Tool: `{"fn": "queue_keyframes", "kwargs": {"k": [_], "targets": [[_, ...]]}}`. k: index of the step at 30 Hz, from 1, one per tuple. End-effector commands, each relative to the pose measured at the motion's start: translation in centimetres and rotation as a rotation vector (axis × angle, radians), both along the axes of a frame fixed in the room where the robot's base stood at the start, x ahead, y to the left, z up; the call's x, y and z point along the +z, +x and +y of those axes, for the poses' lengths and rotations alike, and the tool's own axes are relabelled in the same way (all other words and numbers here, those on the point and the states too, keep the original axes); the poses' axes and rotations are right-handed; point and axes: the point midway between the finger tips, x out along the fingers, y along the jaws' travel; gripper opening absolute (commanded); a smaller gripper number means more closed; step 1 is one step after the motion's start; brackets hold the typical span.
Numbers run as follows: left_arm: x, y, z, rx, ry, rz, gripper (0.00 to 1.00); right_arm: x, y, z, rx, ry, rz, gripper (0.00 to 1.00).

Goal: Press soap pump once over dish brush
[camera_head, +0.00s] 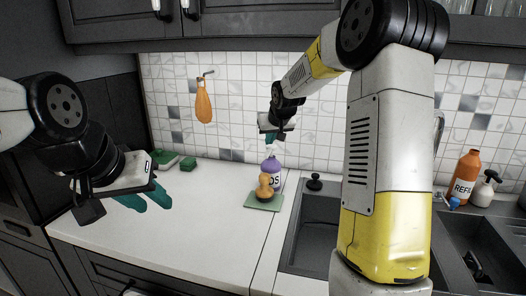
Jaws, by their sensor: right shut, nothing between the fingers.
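A purple-topped bottle (271,170) with a white label reading "DS" stands on the counter near the back wall. A wooden, rounded dish brush (264,187) stands on a green mat (263,204) just in front of it and hides part of its label. My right gripper (270,140) is shut and empty, pointing down above the bottle's top; a small gap seems to separate them. No pump nozzle is clear on this bottle. My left gripper (156,207) has its teal fingers apart and empty, over the left part of the counter.
Green sponges (165,158) lie at the back left. An orange utensil (203,102) hangs on the tiled wall. A dark sink (313,225) lies right of the mat. An orange bottle (467,178) and a white pump bottle (485,189) stand far right. The front counter is clear.

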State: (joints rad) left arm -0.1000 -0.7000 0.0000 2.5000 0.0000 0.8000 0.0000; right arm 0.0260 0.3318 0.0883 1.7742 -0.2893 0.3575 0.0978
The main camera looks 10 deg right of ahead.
Motion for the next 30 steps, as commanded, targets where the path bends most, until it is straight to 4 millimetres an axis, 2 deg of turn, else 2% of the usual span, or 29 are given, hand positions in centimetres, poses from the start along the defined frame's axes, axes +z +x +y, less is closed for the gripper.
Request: {"fn": "queue_keyframes", "kwargs": {"k": [14, 30], "targets": [[0.0, 0.0, 0.0, 0.000, 0.000, 0.000, 0.36, -0.2, 0.0, 0.0, 0.000, 0.000, 0.001, 0.00], [0.0, 0.0, 0.0, 0.000, 0.000, 0.000, 0.36, -3.4, 0.0, 0.0, 0.001, -0.001, 0.002, 0.00]]}}
